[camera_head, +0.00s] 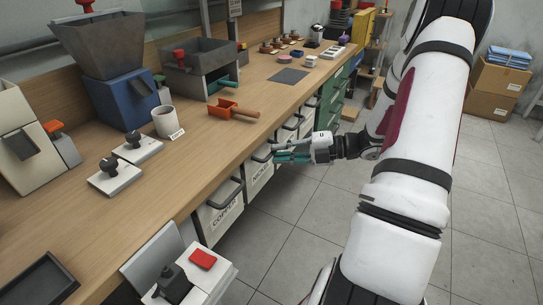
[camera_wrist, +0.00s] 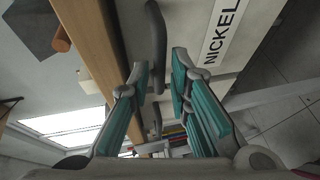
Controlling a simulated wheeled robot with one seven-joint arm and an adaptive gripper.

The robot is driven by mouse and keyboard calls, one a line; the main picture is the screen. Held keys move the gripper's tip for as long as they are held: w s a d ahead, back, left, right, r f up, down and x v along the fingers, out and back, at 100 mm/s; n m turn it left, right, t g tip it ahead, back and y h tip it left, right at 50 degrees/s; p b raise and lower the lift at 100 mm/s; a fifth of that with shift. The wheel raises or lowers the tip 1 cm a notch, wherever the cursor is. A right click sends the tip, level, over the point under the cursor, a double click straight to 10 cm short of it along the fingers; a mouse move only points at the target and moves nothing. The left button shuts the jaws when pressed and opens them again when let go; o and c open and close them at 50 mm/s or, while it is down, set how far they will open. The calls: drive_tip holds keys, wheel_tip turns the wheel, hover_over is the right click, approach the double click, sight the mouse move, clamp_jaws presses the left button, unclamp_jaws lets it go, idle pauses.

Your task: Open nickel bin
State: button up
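The nickel bin (camera_head: 259,177) is a pale drawer front under the workbench, with a label reading NICKEL and a dark bar handle (camera_head: 262,154). It looks closed, level with its neighbours. In the wrist view its label (camera_wrist: 220,30) is at the upper right and its handle (camera_wrist: 156,45) at the top centre. My gripper (camera_head: 275,156) is at the bin front, by the handle. In the wrist view my gripper (camera_wrist: 159,68) has its teal-padded fingers apart, with the handle lying between the tips in the picture. No finger visibly touches it; depth is hard to judge.
The copper bin (camera_head: 220,212) is on the near side, with more bins and green drawers (camera_head: 330,95) beyond. The wooden bench top (camera_head: 200,135) is above, carrying an orange scoop (camera_head: 233,110). The tiled floor (camera_head: 300,205) in front of the bins is clear.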

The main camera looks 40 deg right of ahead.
sight(248, 161)
drive_tip(key=shift+x, duration=1.4)
clamp_jaws()
